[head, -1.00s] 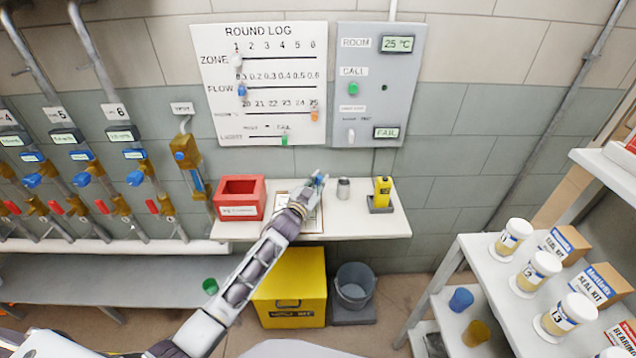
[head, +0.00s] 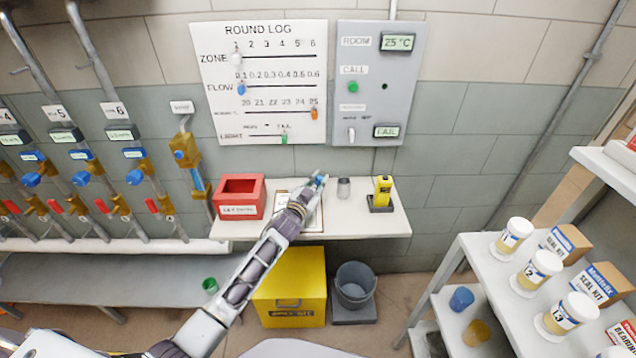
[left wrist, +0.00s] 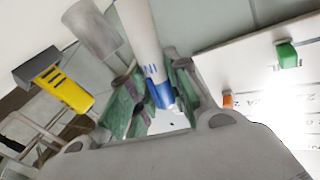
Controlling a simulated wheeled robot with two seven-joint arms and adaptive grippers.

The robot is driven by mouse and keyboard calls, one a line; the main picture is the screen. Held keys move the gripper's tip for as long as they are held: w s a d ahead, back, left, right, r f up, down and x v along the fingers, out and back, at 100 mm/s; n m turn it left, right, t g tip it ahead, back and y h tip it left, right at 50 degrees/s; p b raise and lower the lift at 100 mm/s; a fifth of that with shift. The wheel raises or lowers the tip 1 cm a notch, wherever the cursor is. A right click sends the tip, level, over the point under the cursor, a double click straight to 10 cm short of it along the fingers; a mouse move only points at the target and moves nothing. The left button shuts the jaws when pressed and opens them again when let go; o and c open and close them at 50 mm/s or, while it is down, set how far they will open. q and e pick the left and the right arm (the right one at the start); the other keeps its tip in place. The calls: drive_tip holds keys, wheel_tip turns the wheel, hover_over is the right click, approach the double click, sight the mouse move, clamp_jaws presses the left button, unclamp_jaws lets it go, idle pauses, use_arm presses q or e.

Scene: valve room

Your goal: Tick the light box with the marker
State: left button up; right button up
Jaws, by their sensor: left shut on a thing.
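My left gripper (head: 316,184) is over the shelf, in front of the wall. In the left wrist view its green fingers (left wrist: 153,100) are shut on the marker (left wrist: 143,35), which has a white body and a blue end between the fingers. In the head view only a small blue bit at the fingertips shows. A clipboard with a sheet (head: 312,222) lies on the shelf under the gripper, partly hidden by my arm. Its print is too small to read, so I cannot make out a light box on it. My right gripper is not in view.
The shelf (head: 375,226) also holds a red bin (head: 239,199), a grey cylinder (head: 344,188) and a yellow device (head: 382,191). The round log board (head: 260,75) and a grey panel (head: 378,105) reading FAIL hang behind. A yellow box (head: 290,287) and bucket (head: 354,286) stand below.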

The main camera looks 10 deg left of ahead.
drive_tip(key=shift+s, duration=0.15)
use_arm(q)
drive_tip(key=shift+f, duration=0.45)
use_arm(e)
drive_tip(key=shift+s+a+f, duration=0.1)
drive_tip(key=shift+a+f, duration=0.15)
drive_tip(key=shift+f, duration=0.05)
use_arm(q)
drive_tip(key=shift+s+d+f, duration=0.1)
drive_tip(key=shift+s+d, duration=0.2)
drive_tip(key=shift+d, duration=0.2)
idle(0.9)
drive_tip(key=shift+w+a, duration=0.3)
drive_tip(key=shift+a, duration=0.2)
drive_tip(key=shift+w+a, duration=0.3)
drive_tip(key=shift+a, duration=0.2)
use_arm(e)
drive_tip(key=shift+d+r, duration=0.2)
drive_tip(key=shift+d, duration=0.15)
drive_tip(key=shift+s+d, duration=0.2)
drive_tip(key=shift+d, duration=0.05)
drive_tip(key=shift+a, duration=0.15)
